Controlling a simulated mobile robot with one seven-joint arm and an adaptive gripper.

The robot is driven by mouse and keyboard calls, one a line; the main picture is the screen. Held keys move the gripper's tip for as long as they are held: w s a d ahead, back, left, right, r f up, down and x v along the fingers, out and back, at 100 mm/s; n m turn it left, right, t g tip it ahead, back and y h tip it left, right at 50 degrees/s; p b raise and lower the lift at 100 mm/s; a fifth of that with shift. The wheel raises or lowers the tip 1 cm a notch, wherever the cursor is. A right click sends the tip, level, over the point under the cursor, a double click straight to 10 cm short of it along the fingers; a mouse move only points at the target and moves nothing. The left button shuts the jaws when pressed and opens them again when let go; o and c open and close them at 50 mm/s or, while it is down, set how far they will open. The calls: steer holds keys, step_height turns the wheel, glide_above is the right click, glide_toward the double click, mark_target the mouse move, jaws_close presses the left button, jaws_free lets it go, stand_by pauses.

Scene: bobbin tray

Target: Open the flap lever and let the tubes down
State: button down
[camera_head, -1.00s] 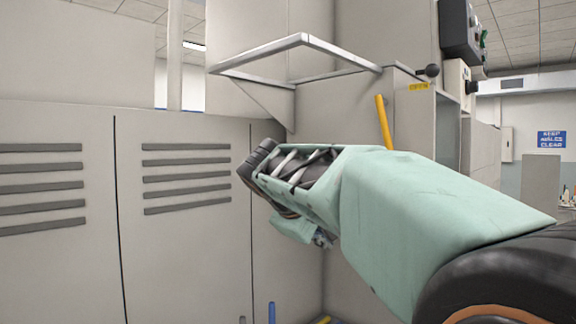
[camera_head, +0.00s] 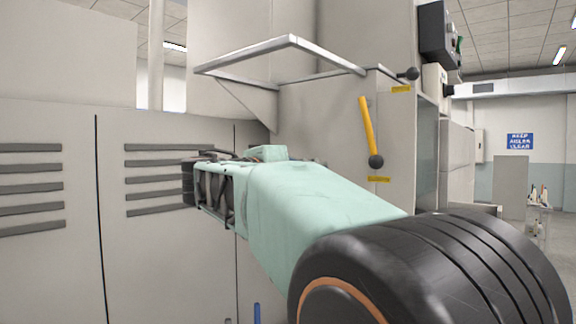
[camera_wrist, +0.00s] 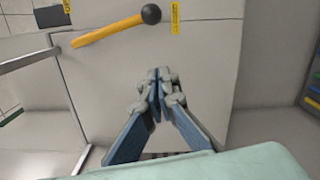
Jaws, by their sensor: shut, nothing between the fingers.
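A yellow lever (camera_head: 367,125) with a black ball knob at its lower end is on the grey machine's face, hanging nearly upright. A yellow label is just below the knob. In the wrist view the same lever (camera_wrist: 108,31) lies across the upper left, its knob toward the top centre. My gripper (camera_wrist: 158,86) is shut and empty, its blue-grey fingers together in front of the machine panel, apart from the lever. In the head view my arm hides the fingers. I cannot make out any tubes for certain.
A metal rail frame (camera_head: 294,43) juts from the machine above my arm. A second black knob (camera_head: 410,74) is at the frame's right end. Louvred panels (camera_head: 165,178) stand at the left. Coloured bins or strips (camera_wrist: 311,88) show at the wrist view's right edge.

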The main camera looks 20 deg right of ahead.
steer(key=w+d+p, duration=0.1)
steer(key=d+p, duration=0.1)
steer(key=d, duration=0.9)
steer(key=shift+w+d+r+p, duration=0.2)
steer(key=shift+w+r+p, duration=0.1)
steer(key=shift+w+r, duration=0.1)
steer(key=shift+s, duration=0.1)
